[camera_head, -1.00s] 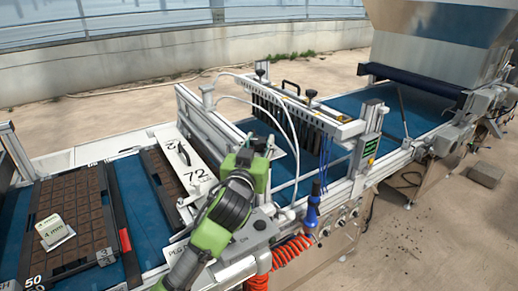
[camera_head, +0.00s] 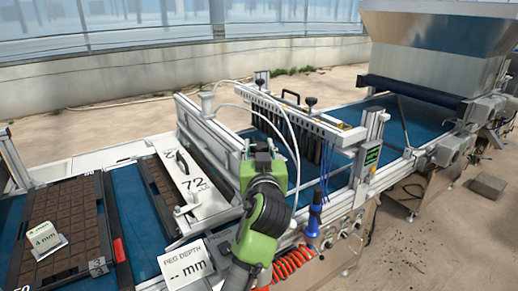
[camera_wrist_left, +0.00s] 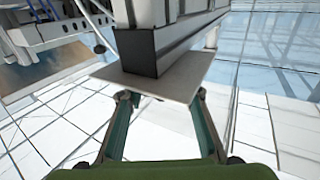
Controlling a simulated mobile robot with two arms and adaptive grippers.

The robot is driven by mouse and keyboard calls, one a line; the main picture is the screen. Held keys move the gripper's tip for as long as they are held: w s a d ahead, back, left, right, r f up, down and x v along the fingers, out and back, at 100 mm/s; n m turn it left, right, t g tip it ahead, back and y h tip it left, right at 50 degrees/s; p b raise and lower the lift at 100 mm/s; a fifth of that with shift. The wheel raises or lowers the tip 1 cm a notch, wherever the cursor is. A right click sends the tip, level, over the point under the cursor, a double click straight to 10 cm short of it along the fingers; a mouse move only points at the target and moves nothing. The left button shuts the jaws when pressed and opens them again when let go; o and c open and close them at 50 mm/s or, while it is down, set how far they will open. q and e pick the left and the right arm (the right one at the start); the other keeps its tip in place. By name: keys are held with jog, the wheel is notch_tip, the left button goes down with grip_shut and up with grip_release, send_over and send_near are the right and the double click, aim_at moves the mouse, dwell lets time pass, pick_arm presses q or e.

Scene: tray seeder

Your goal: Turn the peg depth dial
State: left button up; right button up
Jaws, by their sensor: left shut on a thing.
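The peg depth dial itself cannot be made out in either view. A white sign reading "PEG DEPTH -- mm" (camera_head: 184,266) stands at the near edge of the seeder, left of my left arm. My left gripper (camera_head: 261,149) is over the near side of the machine, right of the "72" plate (camera_head: 203,196). I cannot tell whether this piece belongs to the dial. My right gripper is out of view.
A card reading "4 mm" (camera_head: 46,240) lies on a dark soil-filled tray (camera_head: 70,205) at the left. A blue-handled tool (camera_head: 314,222) and an orange coiled hose (camera_head: 293,262) hang at the near side. A row of pegs and hoses stands behind my gripper.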

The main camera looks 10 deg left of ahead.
aim_at(259, 145)
pick_arm(q)
jog(key=shift+r, duration=0.2)
jog(key=o, duration=1.1)
jog(key=shift+w+a+f, duration=0.1)
jog(key=shift+f, duration=0.05)
notch_tip(259, 145, up, 10)
jog(key=shift+r, duration=0.1)
